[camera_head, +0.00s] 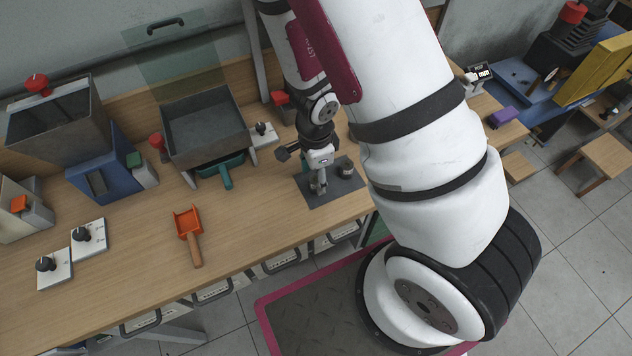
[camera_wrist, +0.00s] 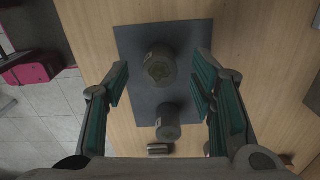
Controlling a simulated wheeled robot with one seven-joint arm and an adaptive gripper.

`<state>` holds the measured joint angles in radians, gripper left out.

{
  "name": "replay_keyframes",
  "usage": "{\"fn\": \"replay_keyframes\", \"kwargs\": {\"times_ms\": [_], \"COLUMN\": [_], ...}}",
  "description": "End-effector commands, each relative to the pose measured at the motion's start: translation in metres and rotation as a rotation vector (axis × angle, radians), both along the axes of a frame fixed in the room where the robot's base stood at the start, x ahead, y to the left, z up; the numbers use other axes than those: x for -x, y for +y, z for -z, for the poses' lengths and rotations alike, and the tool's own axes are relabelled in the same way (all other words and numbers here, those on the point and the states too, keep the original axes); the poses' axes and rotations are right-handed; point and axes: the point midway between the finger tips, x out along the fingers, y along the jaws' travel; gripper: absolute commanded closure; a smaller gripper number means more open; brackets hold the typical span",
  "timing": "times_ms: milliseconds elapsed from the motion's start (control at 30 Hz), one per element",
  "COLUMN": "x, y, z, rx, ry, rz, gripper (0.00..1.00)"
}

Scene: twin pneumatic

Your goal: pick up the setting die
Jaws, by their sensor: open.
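A dark grey mat (camera_head: 312,196) lies near the front edge of the bench; the wrist view shows it from above (camera_wrist: 135,50). Two grey metal cylinders stand on it, a wider one (camera_wrist: 160,63) and a narrower one (camera_wrist: 168,122). I cannot tell for certain which is the setting die. In the head view one metal cylinder (camera_head: 346,169) shows at the mat's right. My gripper (camera_head: 318,186) is over the mat, pointing down. In the wrist view its green-padded fingers (camera_wrist: 162,84) are spread apart, empty, with the cylinders seen between them.
A small dark piece (camera_wrist: 160,149) lies below the cylinders in the wrist view. An orange scoop (camera_head: 188,228) lies on the open bench to the left. A grey open bin (camera_head: 205,130) stands behind it. White plates with black knobs (camera_head: 88,240) lie farther left.

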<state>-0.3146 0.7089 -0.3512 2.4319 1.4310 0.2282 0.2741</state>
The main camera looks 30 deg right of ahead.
Motion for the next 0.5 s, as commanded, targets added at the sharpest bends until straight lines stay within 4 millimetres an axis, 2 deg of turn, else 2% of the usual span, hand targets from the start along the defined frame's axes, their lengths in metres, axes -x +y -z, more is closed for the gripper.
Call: {"fn": "replay_keyframes", "kwargs": {"times_ms": [300, 500], "x": [0.001, 0.0], "y": [-0.001, -0.001], "z": [0.022, 0.025], "rx": [0.002, 0.0], "ry": [0.001, -0.002], "rz": [-0.001, -0.001], "gripper": [0.49, 0.49]}}
